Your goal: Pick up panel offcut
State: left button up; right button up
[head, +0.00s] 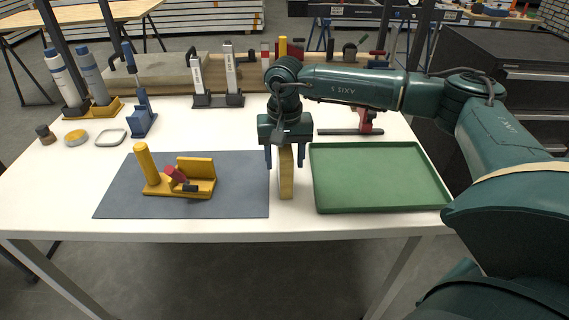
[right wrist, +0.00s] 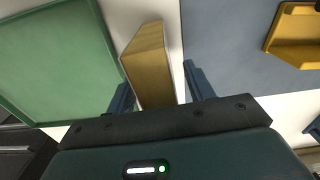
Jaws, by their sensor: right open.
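The panel offcut (head: 286,180) is a narrow light-wood piece standing on the white table between the grey mat and the green tray. It also shows in the right wrist view (right wrist: 150,65), reaching between the fingers. My right gripper (head: 285,160) is above it, pointing down, with its blue fingers on either side of the offcut's upper part. In the right wrist view the right gripper (right wrist: 162,90) is open, with a gap between the offcut and the right-hand finger. The left-hand finger is close to the offcut; I cannot tell if it touches. My left gripper is not in view.
The green tray (head: 380,206) lies just right of the offcut and looks empty. The grey mat (head: 120,200) on the left bears a yellow fixture (head: 205,186) with a red part. Bottles, clamps and small containers stand along the back and left.

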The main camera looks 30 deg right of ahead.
jog(key=shift+f, duration=0.25)
jog(key=shift+c, duration=0.4)
jog(key=c, duration=1.1)
